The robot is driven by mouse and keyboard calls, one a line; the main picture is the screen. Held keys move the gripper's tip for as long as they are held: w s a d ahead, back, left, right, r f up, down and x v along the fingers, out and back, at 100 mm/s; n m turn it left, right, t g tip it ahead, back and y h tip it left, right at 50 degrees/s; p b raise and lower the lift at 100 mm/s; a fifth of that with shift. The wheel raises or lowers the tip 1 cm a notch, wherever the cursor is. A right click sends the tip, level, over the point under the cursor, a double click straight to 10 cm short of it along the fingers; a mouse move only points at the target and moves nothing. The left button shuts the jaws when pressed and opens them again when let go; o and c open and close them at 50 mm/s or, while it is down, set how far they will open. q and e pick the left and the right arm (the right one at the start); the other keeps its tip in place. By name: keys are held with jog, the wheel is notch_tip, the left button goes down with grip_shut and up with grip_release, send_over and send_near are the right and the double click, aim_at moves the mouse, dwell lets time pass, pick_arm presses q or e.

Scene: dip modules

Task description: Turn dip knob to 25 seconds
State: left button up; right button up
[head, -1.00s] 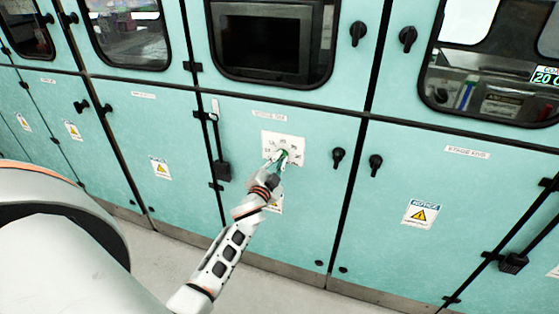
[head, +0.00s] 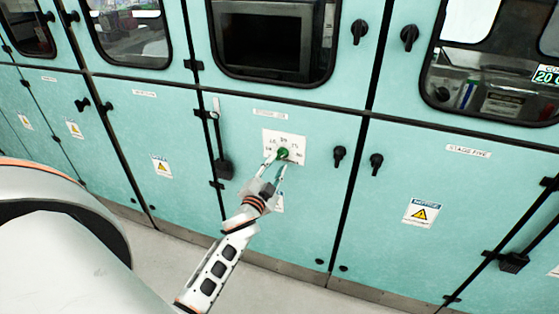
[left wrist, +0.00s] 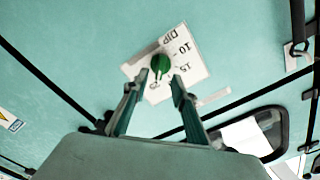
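A green dip knob (head: 283,154) sits on a white dial plate (head: 298,144) on a teal cabinet door. In the left wrist view the knob (left wrist: 160,64) is on the plate (left wrist: 186,47), where "DIP", "10" and "15" can be read. A further mark below the knob is too small to read surely. The knob's narrow end seems to point down toward that mark. My left gripper (head: 276,167) is in front of the plate, fingers spread and empty. In the left wrist view its fingertips (left wrist: 157,84) are on either side, just short of the knob. My right gripper is out of view.
Black door handles (head: 339,156) stick out to the right of the plate. A black latch (head: 222,168) with a rod is to the left. A window with a dark screen (head: 265,45) is above. The floor (head: 150,250) in front of the cabinets looks clear.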

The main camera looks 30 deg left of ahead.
pick_arm(q)
jog(key=v, duration=0.7)
jog(key=shift+s, duration=0.15)
jog(key=s+d+f+n+g+h, duration=0.1)
jog(key=s+d+f+g+h, duration=0.5)
jog(key=s+d+f, duration=1.3)
jog(key=s+h, duration=0.1)
jog(key=s, duration=0.1)
jog(key=shift+s+d+f+n+g, duration=0.3)
jog(key=shift+s+d+f+n, duration=0.05)
jog(key=shift+d+n, duration=0.05)
